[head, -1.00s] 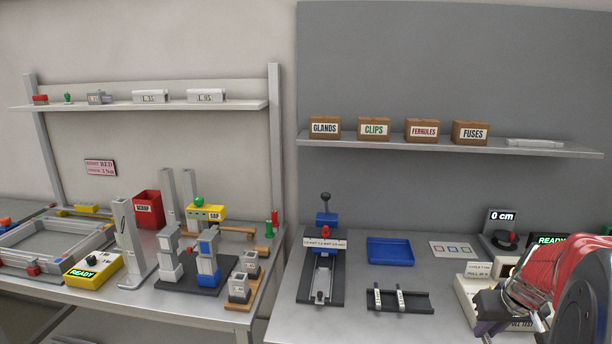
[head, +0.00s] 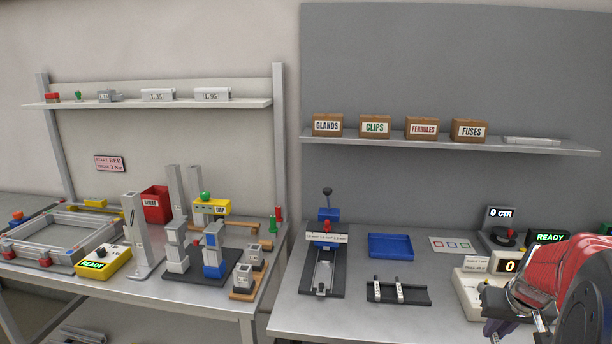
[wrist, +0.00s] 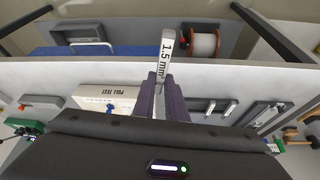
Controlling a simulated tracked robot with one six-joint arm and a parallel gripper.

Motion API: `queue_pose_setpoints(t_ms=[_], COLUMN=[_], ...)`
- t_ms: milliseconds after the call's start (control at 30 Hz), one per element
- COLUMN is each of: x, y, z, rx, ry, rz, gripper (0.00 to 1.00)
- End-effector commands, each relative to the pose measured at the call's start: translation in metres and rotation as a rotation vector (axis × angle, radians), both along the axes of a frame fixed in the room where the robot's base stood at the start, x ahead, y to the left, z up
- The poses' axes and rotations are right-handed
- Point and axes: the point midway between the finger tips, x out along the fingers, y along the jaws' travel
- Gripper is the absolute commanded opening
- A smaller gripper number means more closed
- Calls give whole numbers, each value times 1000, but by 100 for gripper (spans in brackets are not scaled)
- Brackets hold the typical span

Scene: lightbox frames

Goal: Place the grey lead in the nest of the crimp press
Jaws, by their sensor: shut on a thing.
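My gripper (wrist: 160,100) is shut on a lead (wrist: 167,48) with a pale tag reading 1.5 mm; it points away from the fingers in the wrist view, and its own colour is hard to tell. In the head view my gripper (head: 515,322) is at the lower right, in front of the pull tester, with what it holds mostly hidden. The crimp press (head: 325,250), with a blue block, a lever and a labelled plate, stands on the right bench, well to the left of my gripper. Its narrow front channel (head: 323,277) looks empty.
A dark rack (head: 418,296) with two pale-tagged pieces lies between the press and my gripper. Behind it are a blue tray (head: 391,245) and a card with coloured squares (head: 451,244). The pull tester (head: 467,290) is beside my arm. A shelf (head: 500,144) with boxes hangs above.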

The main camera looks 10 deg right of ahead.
Motion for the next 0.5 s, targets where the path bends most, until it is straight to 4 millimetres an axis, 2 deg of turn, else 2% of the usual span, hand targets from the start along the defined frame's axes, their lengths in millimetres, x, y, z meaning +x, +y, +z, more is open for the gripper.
queue_pose_setpoints(t_ms=[200, 367, 500], x=[9, 32, 54], y=[0, 20, 46], z=[-6, -16, -25], rx=[-1, 0, 0], ry=[1, 2, 2], rz=[-73, -82, -63], gripper=[0, 0, 0])
